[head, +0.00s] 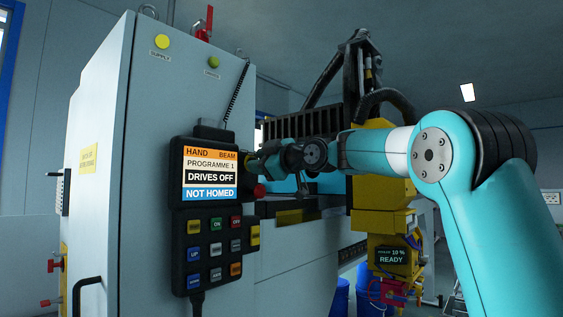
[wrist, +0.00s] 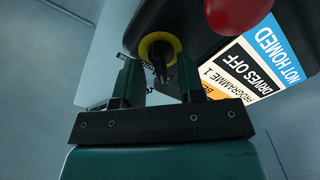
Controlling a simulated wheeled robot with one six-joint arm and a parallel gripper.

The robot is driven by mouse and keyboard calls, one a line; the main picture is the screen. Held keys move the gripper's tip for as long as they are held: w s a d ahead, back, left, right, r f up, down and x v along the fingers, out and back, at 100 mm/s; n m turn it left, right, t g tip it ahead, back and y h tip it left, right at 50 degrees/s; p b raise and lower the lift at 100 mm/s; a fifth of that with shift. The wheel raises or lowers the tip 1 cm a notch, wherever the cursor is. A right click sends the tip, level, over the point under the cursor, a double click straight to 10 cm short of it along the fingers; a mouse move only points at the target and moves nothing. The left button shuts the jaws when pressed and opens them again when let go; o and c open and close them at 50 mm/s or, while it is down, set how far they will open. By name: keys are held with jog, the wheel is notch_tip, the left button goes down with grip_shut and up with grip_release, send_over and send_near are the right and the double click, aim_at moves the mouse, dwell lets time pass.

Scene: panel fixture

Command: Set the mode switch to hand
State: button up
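The mode switch (wrist: 158,50) shows in the wrist view as a black knob in a yellow ring on the dark pendant's edge. My gripper (wrist: 158,66) is open, with one finger on each side of the knob and gaps beside it. I cannot tell whether a finger touches it. In the head view my gripper (head: 262,163) is at the pendant's upper right side and hides the switch. The pendant screen (head: 210,174) reads HAND, BEAM, PROGRAMME 1, DRIVES OFF and NOT HOMED.
A red round button (head: 259,191) sits just below my gripper on the pendant's side; it also shows close by in the wrist view (wrist: 238,14). Keys (head: 215,248) fill the pendant's lower half. A grey cabinet (head: 100,130) stands behind and left. A yellow machine (head: 382,192) stands to the right.

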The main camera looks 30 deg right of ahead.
jog(key=b+v, duration=0.5)
jog(key=v, duration=1.1)
jog(key=shift+s, duration=0.4)
jog(key=shift+d, duration=0.1)
jog(key=s+a+f+m+g+y+p, duration=0.1)
jog(key=s+a+f+m+g+p, duration=0.25)
jog(key=a+f+g, duration=0.95)
jog(key=s+a+f+g, duration=0.1)
jog(key=s+a+f, duration=0.2)
jog(key=s+f, duration=0.4)
jog(key=s+a+f+m+g+h+p, duration=0.1)
jog(key=s+a+f, duration=0.3)
jog(key=s+f, duration=0.2)
jog(key=s+a+f+m+g+h, duration=0.1)
jog(key=s+a+f+g, duration=0.1)
jog(key=s+f, duration=0.5)
notch_tip(320, 180, down, 2)
jog(key=shift+s+a+f, duration=0.15)
jog(key=shift+s+a, duration=0.15)
jog(key=shift+a, duration=0.6)
